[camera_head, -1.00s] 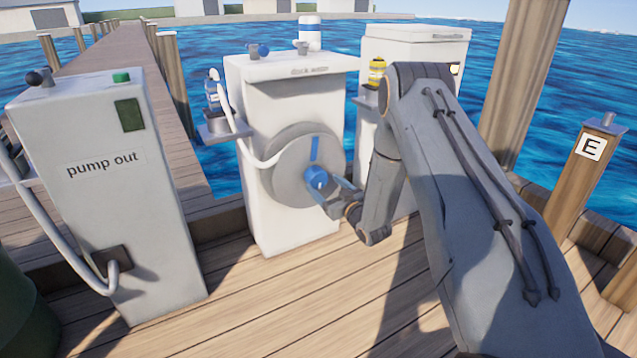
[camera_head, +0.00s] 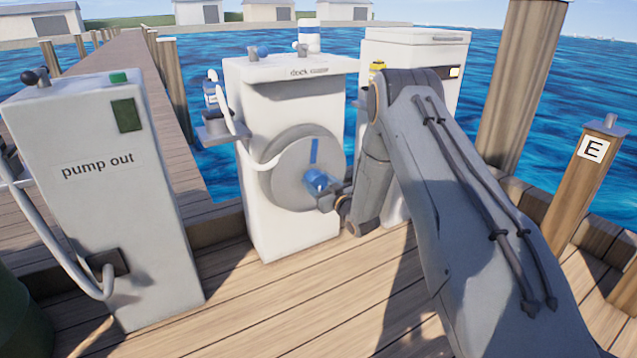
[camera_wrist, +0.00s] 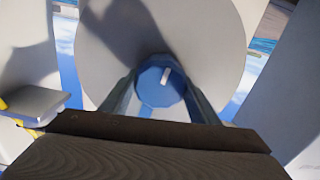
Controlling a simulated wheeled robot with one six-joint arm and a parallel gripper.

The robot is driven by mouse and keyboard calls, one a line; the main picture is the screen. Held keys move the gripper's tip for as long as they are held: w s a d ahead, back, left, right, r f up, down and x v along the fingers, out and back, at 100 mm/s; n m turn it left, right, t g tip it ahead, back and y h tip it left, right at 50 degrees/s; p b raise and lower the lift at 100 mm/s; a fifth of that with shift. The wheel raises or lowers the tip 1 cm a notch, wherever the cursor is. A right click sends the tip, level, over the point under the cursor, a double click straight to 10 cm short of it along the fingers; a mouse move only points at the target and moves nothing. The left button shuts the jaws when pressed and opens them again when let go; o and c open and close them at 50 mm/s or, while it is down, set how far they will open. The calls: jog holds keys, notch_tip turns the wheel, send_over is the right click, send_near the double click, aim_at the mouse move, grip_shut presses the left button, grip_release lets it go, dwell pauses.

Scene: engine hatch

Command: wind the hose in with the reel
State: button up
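The hose reel (camera_head: 284,188) is a round grey disc on the front of the white dock water pedestal (camera_head: 262,105). It carries a blue stripe and a blue hub knob (camera_head: 317,182), which faces me. My gripper (camera_head: 326,192) is at the knob, coming from the right. In the wrist view its two blue-grey fingers (camera_wrist: 160,95) stand on the left and right of the knob (camera_wrist: 161,84), which has a small white mark. The fingers are apart; whether they touch the knob I cannot tell. A pale hose (camera_head: 240,145) runs from the upper left of the pedestal to the reel.
A grey pump out pedestal (camera_head: 105,210) with its own hose stands at the left. A side shelf (camera_head: 218,130) holds a small bottle. Another white cabinet (camera_head: 425,50) is behind my arm. Post E (camera_head: 580,185) is at the right. Open deck lies in front.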

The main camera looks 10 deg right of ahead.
jog(key=shift+n+p, duration=0.4)
jog(key=shift+n, duration=0.4)
jog(key=o, duration=1.1)
jog(key=shift+c, duration=0.2)
jog(key=p+v, duration=0.2)
jog(key=v, duration=0.6)
jog(key=shift+p, duration=0.4)
